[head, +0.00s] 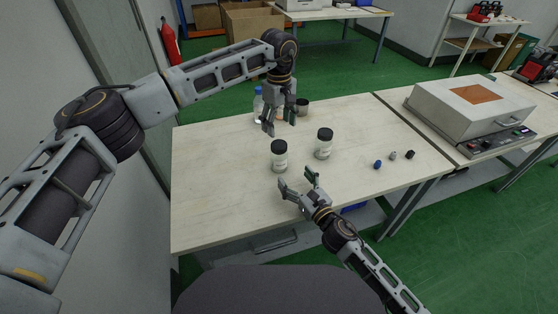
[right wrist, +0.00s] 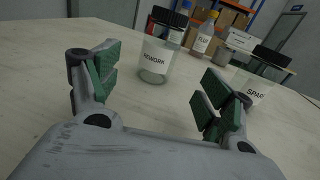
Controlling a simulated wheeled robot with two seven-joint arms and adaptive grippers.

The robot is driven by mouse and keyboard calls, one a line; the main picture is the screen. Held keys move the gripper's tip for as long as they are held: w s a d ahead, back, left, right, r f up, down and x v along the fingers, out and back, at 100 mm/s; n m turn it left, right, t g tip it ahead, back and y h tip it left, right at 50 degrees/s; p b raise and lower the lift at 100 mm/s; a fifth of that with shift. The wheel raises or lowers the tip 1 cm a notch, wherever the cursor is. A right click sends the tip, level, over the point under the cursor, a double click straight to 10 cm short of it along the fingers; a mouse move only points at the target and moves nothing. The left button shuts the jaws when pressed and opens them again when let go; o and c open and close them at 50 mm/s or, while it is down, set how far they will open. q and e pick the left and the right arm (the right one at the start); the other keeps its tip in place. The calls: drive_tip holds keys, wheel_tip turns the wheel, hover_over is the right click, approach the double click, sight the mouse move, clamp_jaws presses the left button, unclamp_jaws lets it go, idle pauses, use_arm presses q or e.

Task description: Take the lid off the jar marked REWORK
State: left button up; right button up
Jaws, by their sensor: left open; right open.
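The jar marked REWORK (right wrist: 155,60) is clear with a black lid (right wrist: 168,17); its label is readable in the right wrist view. In the head view the same jar (head: 279,161) stands upright on the bench, its black lid on top. My right gripper (head: 296,179) is open and empty, just in front of this jar and apart from it. Its open fingers also show in the right wrist view (right wrist: 155,78). My left gripper (head: 281,123) is open, pointing down behind the REWORK jar, close to the bottles at the back.
A second black-lidded jar (head: 323,146) stands to the right, its label (right wrist: 255,92) partly hidden. Small caps (head: 393,155) lie right. The bench's left part (head: 215,175) is clear.

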sight(283, 163)
drive_tip(key=shift+x, duration=5.25)
drive_tip(key=shift+f, duration=0.1)
